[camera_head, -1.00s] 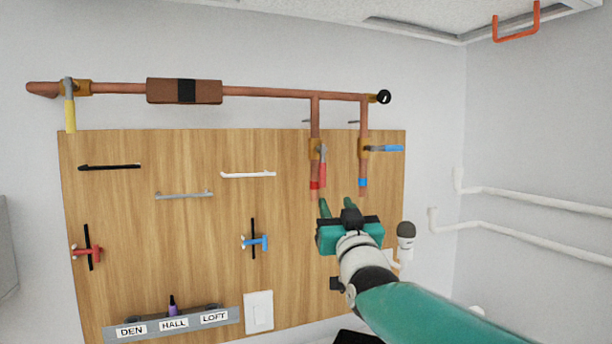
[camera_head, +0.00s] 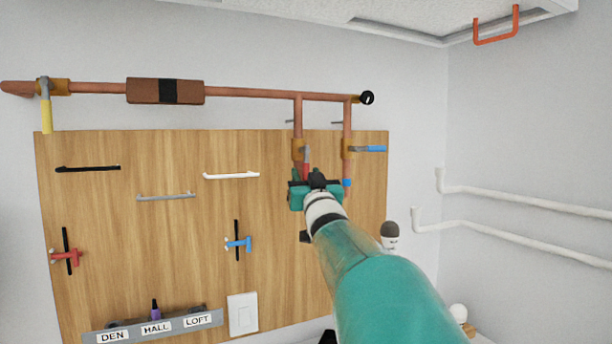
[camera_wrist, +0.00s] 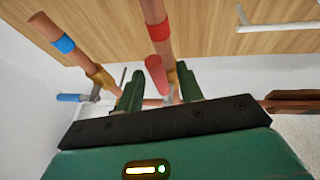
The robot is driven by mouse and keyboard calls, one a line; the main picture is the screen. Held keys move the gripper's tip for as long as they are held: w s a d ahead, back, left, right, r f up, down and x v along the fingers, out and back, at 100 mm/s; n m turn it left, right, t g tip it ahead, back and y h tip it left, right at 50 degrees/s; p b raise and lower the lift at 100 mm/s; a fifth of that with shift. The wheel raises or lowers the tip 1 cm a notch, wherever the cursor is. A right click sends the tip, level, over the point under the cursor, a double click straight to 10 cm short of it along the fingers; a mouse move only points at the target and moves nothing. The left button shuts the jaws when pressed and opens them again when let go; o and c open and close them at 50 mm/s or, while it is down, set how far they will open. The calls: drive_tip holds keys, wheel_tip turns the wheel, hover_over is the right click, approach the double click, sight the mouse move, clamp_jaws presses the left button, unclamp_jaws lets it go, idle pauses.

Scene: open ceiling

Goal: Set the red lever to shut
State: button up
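The red lever (camera_head: 306,168) is on a brass valve (camera_head: 298,150) on the left of two short vertical copper pipes. Its handle hangs down, roughly along the pipe, which has a red band seen in the wrist view (camera_wrist: 158,30). My gripper (camera_head: 308,178) is at the lever's lower end and hides part of it. In the wrist view my gripper (camera_wrist: 160,88) has its fingers apart, one on each side of the red grip (camera_wrist: 156,72). Gaps seem to show beside the grip; contact is not clear.
A blue lever (camera_head: 370,149) sticks out sideways on the neighbouring pipe. A yellow lever (camera_head: 47,115) hangs at far left. A red-handled fixture (camera_head: 65,257) and a blue-handled one (camera_head: 240,244) are on the wooden board (camera_head: 180,270). White pipes (camera_head: 520,200) run along the right wall.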

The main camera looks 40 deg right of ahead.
drive_tip(key=shift+w+d+r, duration=0.2)
drive_tip(key=shift+w+r, duration=0.05)
drive_tip(key=shift+w, duration=0.15)
clamp_jaws()
